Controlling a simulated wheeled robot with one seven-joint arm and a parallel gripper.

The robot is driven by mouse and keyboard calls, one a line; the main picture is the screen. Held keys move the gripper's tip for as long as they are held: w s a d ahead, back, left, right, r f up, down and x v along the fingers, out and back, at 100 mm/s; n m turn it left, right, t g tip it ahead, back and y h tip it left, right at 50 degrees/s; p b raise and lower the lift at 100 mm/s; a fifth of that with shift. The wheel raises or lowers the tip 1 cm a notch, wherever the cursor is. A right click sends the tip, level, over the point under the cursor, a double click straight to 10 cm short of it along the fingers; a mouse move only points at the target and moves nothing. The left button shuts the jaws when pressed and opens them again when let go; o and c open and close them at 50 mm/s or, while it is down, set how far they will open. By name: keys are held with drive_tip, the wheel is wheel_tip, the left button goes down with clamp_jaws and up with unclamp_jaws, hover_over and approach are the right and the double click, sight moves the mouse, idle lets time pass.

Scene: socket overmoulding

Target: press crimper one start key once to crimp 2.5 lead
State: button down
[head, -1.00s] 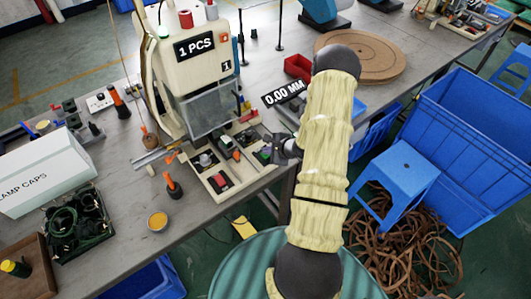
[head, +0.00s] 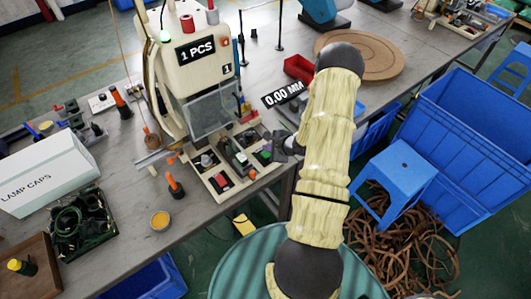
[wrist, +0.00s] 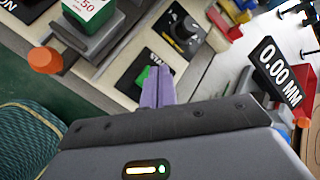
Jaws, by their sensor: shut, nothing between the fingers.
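Crimper one (head: 200,75), a cream machine with a "1 PCS" display and a "1" label, stands on the grey bench. Its control panel (head: 217,180) sits at the bench's front edge. In the wrist view, the green start key (wrist: 143,76) sits on a black plate lettered "STA", partly covered by my fingers. My gripper (wrist: 156,74) is shut and empty, its purple fingers beside and over the key. Whether they touch it I cannot tell. In the head view, my gripper (head: 269,153) is at the panel's right end. I cannot make out the 2.5 lead.
A black selector knob (wrist: 182,30) and an orange knob (wrist: 45,60) lie near my fingers. A "0.00 MM" display (head: 283,94) stands right of the crimper. A lamp caps box (head: 45,175) is at left. A blue stool (head: 396,172) and crate (head: 465,150) are at right.

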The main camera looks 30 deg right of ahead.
drive_tip(key=shift+r+p, duration=2.25)
drive_tip(key=shift+r, duration=0.15)
wheel_tip(320, 180, up, 8)
drive_tip(key=n+g+h, duration=0.2)
drive_tip(key=n, duration=0.5)
hover_over(267, 155)
drive_tip(key=a, duration=0.3)
drive_tip(key=s+a+r+n+g+h, duration=0.1)
drive_tip(key=s+a+r+n+g, duration=0.1)
drive_tip(key=s+a+r+n, duration=0.35)
drive_tip(key=s+a+r+n+g, duration=0.2)
drive_tip(key=s+a+r+n, duration=0.8)
drive_tip(key=s+r+n, duration=0.1)
drive_tip(key=shift+s+a+r, duration=0.25)
drive_tip(key=shift+s+r, duration=0.05)
drive_tip(key=shift+r, duration=0.2)
